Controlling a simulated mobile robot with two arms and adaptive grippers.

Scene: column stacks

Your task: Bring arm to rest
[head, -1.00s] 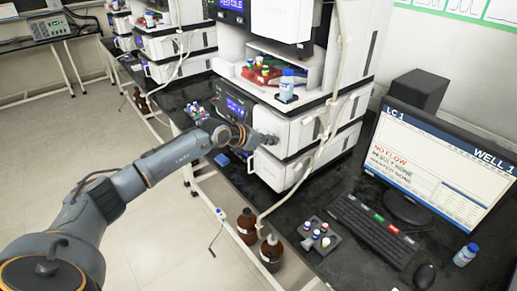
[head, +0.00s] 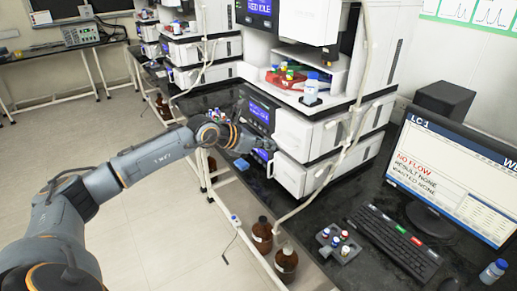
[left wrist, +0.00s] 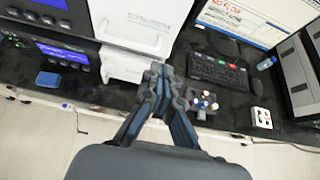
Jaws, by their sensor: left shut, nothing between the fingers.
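My left arm reaches in from the left of the head view. My left gripper (head: 245,143) is in front of the nearest instrument stack (head: 310,134), close to its dark display panel and white front. I cannot tell from this view whether it touches the stack. In the left wrist view the two dark fingers (left wrist: 158,75) come together at the tips, with nothing between them. Behind them are the white module front (left wrist: 133,75) and the black bench top. My right gripper is in neither view.
A keyboard (head: 395,240), a monitor (head: 455,178) and a small vial rack (head: 338,245) stand on the bench at right. Two brown bottles (head: 286,262) (head: 262,236) are below its front edge. Open floor lies left.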

